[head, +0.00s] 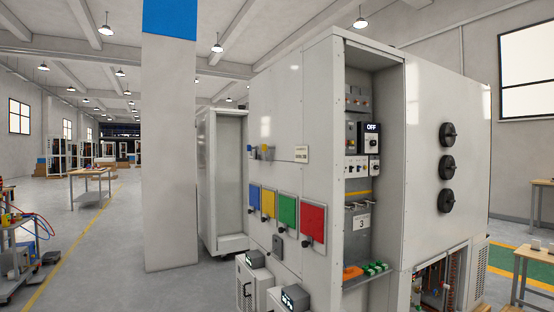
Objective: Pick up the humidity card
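I cannot pick out a humidity card for certain in the head view. A white card marked "3" (361,223) sits in the open bay of the large grey cabinet (348,60). A small pale label (302,154) is on the cabinet's left face. Blue (254,198), yellow (268,203), green (287,211) and red (312,220) panels line that face below it. Neither of my grippers is in view.
A pillar (170,150) stands left of the cabinet. Two small units (253,262) stand at its lower left. A cart with cables (20,240) is at far left. Wooden tables stand at back left (90,172) and right (535,256). The left floor is mostly clear.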

